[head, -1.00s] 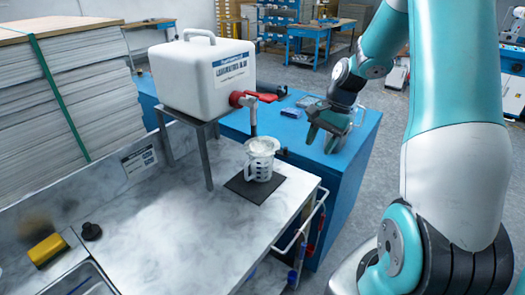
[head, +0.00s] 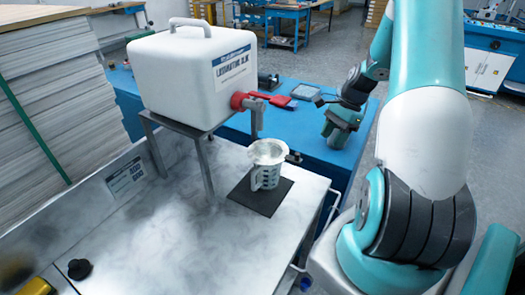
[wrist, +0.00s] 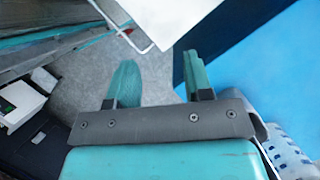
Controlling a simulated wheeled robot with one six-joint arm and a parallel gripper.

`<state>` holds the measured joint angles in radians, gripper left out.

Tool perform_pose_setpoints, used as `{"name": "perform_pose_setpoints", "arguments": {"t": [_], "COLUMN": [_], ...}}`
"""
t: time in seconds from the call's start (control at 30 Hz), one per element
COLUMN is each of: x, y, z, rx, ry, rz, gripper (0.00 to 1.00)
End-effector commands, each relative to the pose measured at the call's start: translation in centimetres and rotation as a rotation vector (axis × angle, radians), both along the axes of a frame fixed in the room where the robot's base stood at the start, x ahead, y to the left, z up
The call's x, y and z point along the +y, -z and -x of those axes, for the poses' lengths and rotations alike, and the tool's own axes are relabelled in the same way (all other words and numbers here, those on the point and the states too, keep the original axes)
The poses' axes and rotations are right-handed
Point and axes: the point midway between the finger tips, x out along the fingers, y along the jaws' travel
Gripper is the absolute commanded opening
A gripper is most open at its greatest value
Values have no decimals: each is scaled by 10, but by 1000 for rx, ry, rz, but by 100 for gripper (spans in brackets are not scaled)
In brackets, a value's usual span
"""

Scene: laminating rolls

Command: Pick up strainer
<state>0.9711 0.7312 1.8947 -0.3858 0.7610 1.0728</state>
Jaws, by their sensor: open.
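The strainer (head: 268,151) is a pale, shallow round piece sitting on the mouth of a clear measuring jug (head: 265,177) with dark markings. The jug stands upright on a black mat (head: 271,199), under the red tap of the white tank. My gripper (head: 337,135) is over the blue bench, right of the strainer and apart from it. In the wrist view my gripper (wrist: 159,72) shows two teal fingers spread apart with nothing between them. The strainer is not seen in the wrist view.
The white tank (head: 190,75) stands on a metal stand behind and left of the jug, its red tap (head: 250,102) above the strainer. The blue bench (head: 305,152) lies beyond the marbled worktop (head: 190,235). A white rail (wrist: 130,30) shows in the wrist view.

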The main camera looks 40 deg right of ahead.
Motion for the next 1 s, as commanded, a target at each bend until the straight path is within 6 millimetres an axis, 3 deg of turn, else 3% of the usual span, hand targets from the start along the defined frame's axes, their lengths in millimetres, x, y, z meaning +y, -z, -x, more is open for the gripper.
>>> {"name": "perform_pose_setpoints", "arguments": {"t": [0.23, 0.57, 0.8, 1.0], "x": [47, 77, 117, 118], "y": [-5, -3, -4, 10], "z": [-9, -15, -22, -22], "rx": [2, 1, 1, 1], "ry": [-9, -6, -6, -2], "rz": [-3, -2, -2, 0], "gripper": [46, 46, 46, 46]}}
